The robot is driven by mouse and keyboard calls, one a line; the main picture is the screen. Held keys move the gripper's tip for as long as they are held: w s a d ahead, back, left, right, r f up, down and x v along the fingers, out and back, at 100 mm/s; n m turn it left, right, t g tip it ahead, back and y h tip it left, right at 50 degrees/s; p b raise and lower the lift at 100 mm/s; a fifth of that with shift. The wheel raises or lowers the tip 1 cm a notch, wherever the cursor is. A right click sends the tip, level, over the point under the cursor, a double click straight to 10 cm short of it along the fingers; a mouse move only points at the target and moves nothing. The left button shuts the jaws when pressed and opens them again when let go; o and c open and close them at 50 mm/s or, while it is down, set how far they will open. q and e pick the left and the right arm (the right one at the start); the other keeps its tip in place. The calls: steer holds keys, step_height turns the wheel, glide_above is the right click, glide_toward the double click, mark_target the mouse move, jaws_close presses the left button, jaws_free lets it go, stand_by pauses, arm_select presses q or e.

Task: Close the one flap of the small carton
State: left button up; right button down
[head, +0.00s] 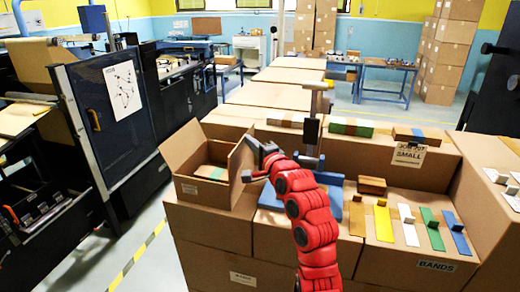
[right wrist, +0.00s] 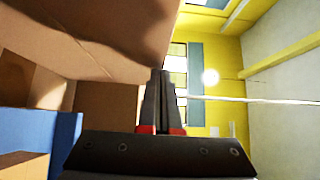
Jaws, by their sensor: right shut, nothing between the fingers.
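The small carton (head: 186,192) stands open-topped on a cardboard surface left of centre in the head view. Its flap (head: 238,168) stands up at the right side of the opening, leaning outward. Something pale brown and greenish lies inside the carton. My right gripper (head: 260,162) is shut and empty, close against the right, outer side of the flap; I cannot tell whether it touches. In the right wrist view the shut fingers (right wrist: 160,88) point at the lower edge of a brown cardboard panel (right wrist: 105,35). My left gripper is not in view.
A blue item (head: 330,200) lies right of the carton, partly behind my red right arm. Several coloured strips with blocks, including a yellow one (head: 384,225), lie further right. A dark machine (head: 115,120) stands left across a floor aisle.

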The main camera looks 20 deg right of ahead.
steer(key=shift+w+a+f+n+g+h+b, duration=0.55)
steer(key=shift+w+a+f+n+g+b, duration=0.75)
steer(key=shift+b, duration=1.55)
steer(key=shift+w+a+f+n+g+h+b, duration=0.5)
steer(key=shift+w+a+g+b, duration=0.3)
steer(key=shift+a+b, duration=1.6)
steer(key=shift+w+a+f+n+g+h+b, duration=0.55)
steer(key=shift+w+a+f+n+g+b, duration=0.5)
steer(key=shift+b, duration=2.25)
steer(key=shift+w+a+r, duration=0.1)
steer(key=shift+w+r, duration=0.05)
steer(key=shift+w, duration=0.05)
steer(key=shift+r, duration=0.15)
